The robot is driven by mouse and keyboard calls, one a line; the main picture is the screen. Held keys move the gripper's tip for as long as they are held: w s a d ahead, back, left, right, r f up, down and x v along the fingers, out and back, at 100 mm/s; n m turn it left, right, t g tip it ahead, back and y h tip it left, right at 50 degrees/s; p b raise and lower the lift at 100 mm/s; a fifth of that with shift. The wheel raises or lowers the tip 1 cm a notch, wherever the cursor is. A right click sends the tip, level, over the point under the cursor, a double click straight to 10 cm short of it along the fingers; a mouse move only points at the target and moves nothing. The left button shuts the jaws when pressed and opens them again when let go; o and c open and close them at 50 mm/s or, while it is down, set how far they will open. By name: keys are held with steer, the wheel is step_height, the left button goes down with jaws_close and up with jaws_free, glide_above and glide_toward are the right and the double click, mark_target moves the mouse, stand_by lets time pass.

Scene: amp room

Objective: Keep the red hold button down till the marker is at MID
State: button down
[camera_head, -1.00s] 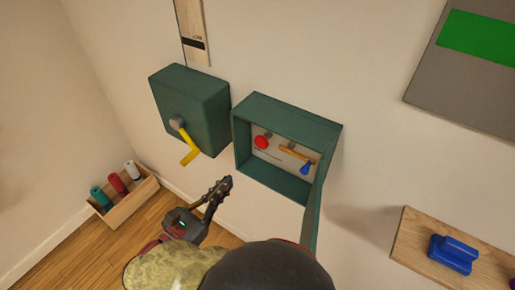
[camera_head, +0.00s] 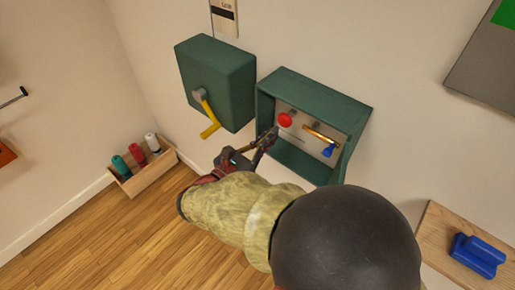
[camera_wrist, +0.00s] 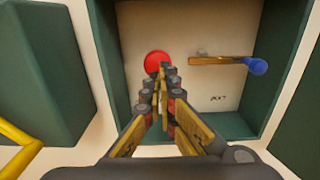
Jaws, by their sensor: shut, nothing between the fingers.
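The round red button (camera_head: 285,119) is on the pale back panel of an open green wall box (camera_head: 313,86). In the wrist view the red button (camera_wrist: 155,60) lies just beyond my fingertips, which cover its lower right edge. My gripper (camera_head: 271,134) is shut and empty at the left part of the box opening. It also shows in the wrist view (camera_wrist: 164,72). I cannot tell whether the tips touch the button. A pale upright strip (camera_head: 224,20) with a dark band is on the wall above; its top is cut off and its lettering is too small to read.
Right of the button is a yellow lever with a blue knob (camera_head: 328,150). A closed green box (camera_head: 216,75) with a yellow crank (camera_head: 206,112) is close on the left. A spool tray (camera_head: 146,181) stands on the floor. A blue handle (camera_head: 478,254) is on a board at right.

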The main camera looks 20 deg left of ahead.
mark_target(283, 123)
steer(key=shift+b+x, duration=0.3)
steer(key=shift+x, duration=1.2)
steer(key=shift+p+x, duration=0.75)
steer(key=shift+w, duration=0.1)
stand_by(5.7)
